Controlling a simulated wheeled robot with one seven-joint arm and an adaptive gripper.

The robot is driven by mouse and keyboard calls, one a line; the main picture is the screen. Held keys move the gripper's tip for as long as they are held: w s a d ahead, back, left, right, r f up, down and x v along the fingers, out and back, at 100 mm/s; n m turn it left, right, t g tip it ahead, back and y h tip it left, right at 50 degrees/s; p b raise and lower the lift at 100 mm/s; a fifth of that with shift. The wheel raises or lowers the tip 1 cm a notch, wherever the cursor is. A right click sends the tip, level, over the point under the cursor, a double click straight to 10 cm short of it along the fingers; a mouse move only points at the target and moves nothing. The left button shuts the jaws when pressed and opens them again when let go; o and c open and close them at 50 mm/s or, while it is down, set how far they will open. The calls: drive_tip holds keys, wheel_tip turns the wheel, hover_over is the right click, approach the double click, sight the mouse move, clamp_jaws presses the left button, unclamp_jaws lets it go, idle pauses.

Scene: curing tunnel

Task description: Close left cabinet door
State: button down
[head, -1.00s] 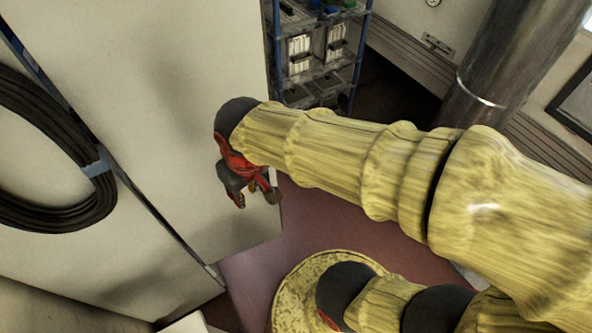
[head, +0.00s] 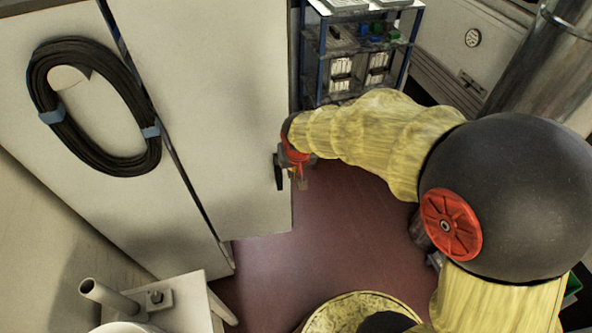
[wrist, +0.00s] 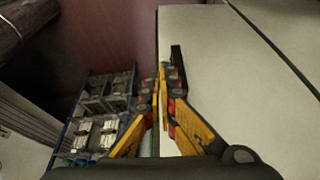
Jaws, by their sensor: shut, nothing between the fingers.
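A tall pale cabinet shows two flat panels in the head view, a left one (head: 60,190) and a right one (head: 215,110), with a dark slanting gap between them. I cannot tell for sure which is the left door or how far it stands open. My gripper (head: 300,178) is shut and empty at the outer edge of the right panel, low down. In the wrist view my gripper (wrist: 165,75) lies along the edge of a pale panel (wrist: 220,80), its fingers together. Whether it touches the panel is unclear.
A black cable coil (head: 95,110) hangs on the left panel. A blue-framed shelf (head: 360,50) with bins stands behind my gripper. A metal column (head: 540,50) is at upper right. A pale stand with a pipe (head: 110,298) is at lower left. Reddish floor (head: 270,265) is clear below.

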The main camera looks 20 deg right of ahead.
drive_tip(key=w+d+f, duration=0.1)
drive_tip(key=w+f, duration=0.6)
drive_tip(key=f, duration=0.1)
drive_tip(key=shift+f+b, duration=0.15)
drive_tip(key=shift+b, duration=0.15)
drive_tip(key=shift+w, duration=0.15)
